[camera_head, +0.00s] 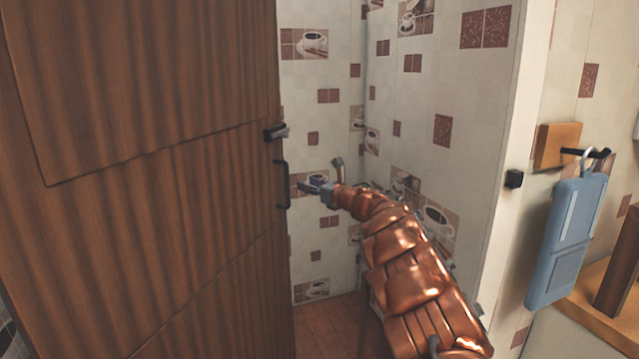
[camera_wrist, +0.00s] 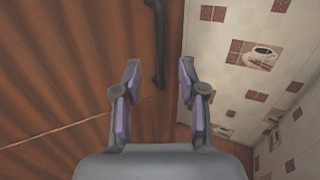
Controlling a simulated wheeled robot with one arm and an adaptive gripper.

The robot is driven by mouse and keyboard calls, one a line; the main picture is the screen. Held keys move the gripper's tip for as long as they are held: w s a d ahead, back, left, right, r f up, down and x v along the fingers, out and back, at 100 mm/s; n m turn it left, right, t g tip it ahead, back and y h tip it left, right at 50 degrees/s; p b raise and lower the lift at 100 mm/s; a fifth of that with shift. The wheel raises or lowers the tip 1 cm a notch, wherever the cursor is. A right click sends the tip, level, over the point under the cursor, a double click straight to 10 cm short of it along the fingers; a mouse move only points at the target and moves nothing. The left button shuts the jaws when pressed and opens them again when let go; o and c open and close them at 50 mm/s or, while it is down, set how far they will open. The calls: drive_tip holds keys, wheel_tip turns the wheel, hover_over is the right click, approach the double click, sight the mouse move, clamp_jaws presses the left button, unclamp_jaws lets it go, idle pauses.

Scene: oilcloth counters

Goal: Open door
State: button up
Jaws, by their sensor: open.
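The brown wooden door (camera_head: 150,190) fills the left of the head view and stands ajar, with a gap between its edge and the white frame at right. Its black handle (camera_head: 282,185) is on the right edge, below a dark latch (camera_head: 275,132). My gripper (camera_head: 326,182) is in the gap, just right of the handle, apart from it as far as I can tell. In the wrist view, my gripper (camera_wrist: 160,85) is open and empty, and the handle (camera_wrist: 157,45) runs ahead between and beyond the fingertips, with the door (camera_wrist: 60,70) at left.
A small dark catch (camera_head: 514,179) is on the white door frame (camera_head: 497,200). A blue board-like item (camera_head: 567,240) hangs from a hook at right, above a wooden shelf (camera_head: 600,312). Tiled walls (camera_head: 440,90) with cup pictures enclose the space behind the door.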

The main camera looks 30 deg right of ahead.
drive_tip(key=shift+s+d, duration=0.1)
drive_tip(key=shift+s, duration=0.8)
wheel_tip(320, 180, up, 6)
drive_tip(key=d+m+h+p, duration=0.2)
drive_tip(key=d+m+h, duration=0.1)
drive_tip(key=m+h, duration=0.25)
drive_tip(key=s+r+m+g+h+p, duration=0.2)
drive_tip(key=s+r+m+g+h, duration=0.15)
drive_tip(key=s+m, duration=0.4)
drive_tip(key=s+r+m+g+h+p, duration=0.1)
drive_tip(key=s+r+m+g+h, duration=0.2)
drive_tip(key=m, duration=0.7)
drive_tip(key=s+a+f+m+g+y+p, duration=0.2)
drive_tip(key=s+a+f+m+g+y, duration=0.1)
drive_tip(key=s+a, duration=0.9)
drive_tip(key=s+a+f+m+g+y+p, duration=0.2)
drive_tip(key=s+a+f+m+g, duration=0.3)
drive_tip(key=s+a, duration=0.7)
drive_tip(key=s+a+f+m+g+y+p, duration=0.2)
drive_tip(key=s+a+f+m+g, duration=0.3)
drive_tip(key=s+a, duration=0.7)
drive_tip(key=s+f+m+y, duration=0.1)
drive_tip(key=s+f+m, duration=0.1)
drive_tip(key=s+f, duration=0.2)
drive_tip(key=shift+s+a+f+y+p, duration=0.25)
drive_tip(key=shift+s+y+p, duration=0.1)
drive_tip(key=shift+s, duration=1.5)
